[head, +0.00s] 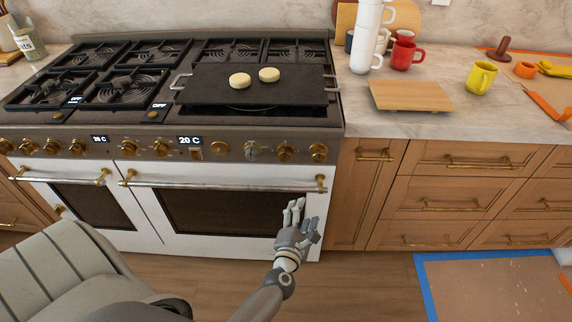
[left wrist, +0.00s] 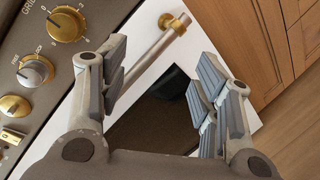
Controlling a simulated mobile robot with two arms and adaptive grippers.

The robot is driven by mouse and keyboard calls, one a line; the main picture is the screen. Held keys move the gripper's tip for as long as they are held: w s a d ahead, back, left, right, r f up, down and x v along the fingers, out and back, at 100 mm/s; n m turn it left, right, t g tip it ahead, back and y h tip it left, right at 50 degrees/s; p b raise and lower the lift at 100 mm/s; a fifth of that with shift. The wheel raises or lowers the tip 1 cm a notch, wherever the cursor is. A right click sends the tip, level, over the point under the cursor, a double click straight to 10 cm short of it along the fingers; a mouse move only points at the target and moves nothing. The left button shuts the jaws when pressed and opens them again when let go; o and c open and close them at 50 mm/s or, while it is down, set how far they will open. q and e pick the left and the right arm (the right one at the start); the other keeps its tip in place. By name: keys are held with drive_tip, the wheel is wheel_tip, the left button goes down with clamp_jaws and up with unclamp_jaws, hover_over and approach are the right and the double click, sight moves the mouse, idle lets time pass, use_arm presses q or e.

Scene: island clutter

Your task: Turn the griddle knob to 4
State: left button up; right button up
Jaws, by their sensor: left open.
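The stove's front panel carries a row of brass knobs and one silver-coloured knob (head: 250,149). In the left wrist view, a brass knob (left wrist: 68,24) has numbers around it and a partly cut-off label starting "GRI" beside it. It appears to be the brass knob (head: 285,151) just right of the silver one in the head view. Its exact setting is too small to read. My left gripper (head: 298,213) is open and empty, below the knobs in front of the right oven door. It also shows in the left wrist view (left wrist: 160,80). My right gripper is not in view.
The oven door handle (head: 230,184) sticks out below the knobs. A dark griddle (head: 210,85) with two pale round pieces sits on the stove. A cutting board (head: 410,96) and mugs stand on the right counter. A grey chair-like shape (head: 70,275) fills the lower left.

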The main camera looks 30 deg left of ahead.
sight(285, 157)
use_arm(q)
drive_tip(key=a+r+n+y+b, duration=0.2)
drive_tip(key=a+r+n+y, duration=0.4)
drive_tip(key=r+n, duration=0.4)
drive_tip(key=shift+n+h, duration=0.7)
drive_tip(key=shift+h, duration=0.1)
drive_tip(key=x, duration=0.3)
drive_tip(key=p+x, duration=0.1)
drive_tip(key=x, duration=0.7)
drive_tip(key=shift+s+a+f, duration=0.1)
drive_tip(key=shift+a+f, duration=0.2)
drive_tip(key=shift+f, duration=0.05)
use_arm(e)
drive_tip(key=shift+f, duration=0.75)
use_arm(q)
drive_tip(key=c, duration=1)
drive_tip(key=shift+c, duration=0.2)
